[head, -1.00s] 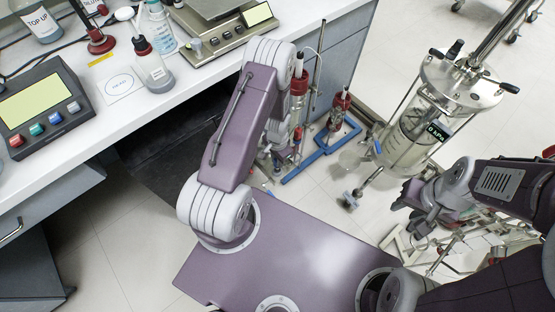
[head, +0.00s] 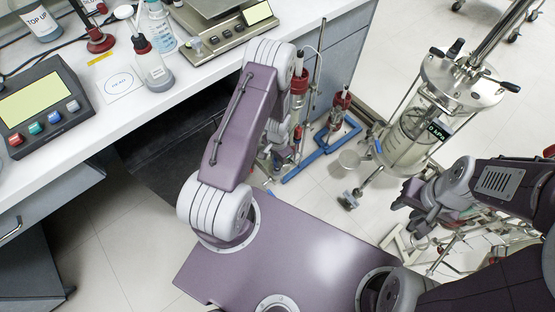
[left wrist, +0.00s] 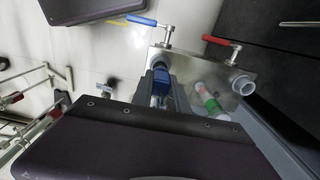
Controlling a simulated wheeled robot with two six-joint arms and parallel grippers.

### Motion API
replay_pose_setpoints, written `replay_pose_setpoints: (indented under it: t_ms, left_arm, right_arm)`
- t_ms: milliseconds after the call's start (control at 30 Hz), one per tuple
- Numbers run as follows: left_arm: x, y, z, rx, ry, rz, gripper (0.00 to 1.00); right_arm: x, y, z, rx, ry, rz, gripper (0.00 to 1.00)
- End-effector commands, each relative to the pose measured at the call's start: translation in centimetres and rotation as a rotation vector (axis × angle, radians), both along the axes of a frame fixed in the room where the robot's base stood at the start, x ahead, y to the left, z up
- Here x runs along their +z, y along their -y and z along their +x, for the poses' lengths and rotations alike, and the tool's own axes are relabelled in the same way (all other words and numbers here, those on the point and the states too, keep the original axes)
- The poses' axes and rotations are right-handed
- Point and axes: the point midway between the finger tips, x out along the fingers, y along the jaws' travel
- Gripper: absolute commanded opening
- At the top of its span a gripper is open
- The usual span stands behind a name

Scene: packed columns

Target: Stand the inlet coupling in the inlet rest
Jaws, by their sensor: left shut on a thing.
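In the left wrist view my left gripper (left wrist: 161,88) is shut on a blue coupling (left wrist: 160,74), which looks like the inlet coupling. The coupling is right in front of a metal block (left wrist: 190,66) with a blue lever (left wrist: 142,20) and a red lever (left wrist: 216,40). I cannot tell whether coupling and block touch. A pale open fitting (left wrist: 243,86) sticks out of the block beside it. In the head view the left gripper is mostly hidden behind my own arm. My right gripper (head: 420,208) hangs at the right; its jaws are unclear. I cannot make out the inlet rest.
In the head view, red-capped columns (head: 299,84) and a blue frame (head: 322,150) stand close by the left arm. A glass vessel (head: 408,140) stands to the right. The bench (head: 115,118) with instruments fills the left.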

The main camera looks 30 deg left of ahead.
Motion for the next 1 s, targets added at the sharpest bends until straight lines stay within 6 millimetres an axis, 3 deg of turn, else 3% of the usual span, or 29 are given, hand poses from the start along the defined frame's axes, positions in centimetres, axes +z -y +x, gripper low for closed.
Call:
replay_pose_setpoints:
  t_ms: [1000]
  left_arm:
    - [-2.7, 0.0, 0.0, 0.0, 0.001, 0.0, 0.0]
  right_arm:
    - [-2.0, 0.0, 0.0, 0.0, 0.0, 0.0, 0.36]
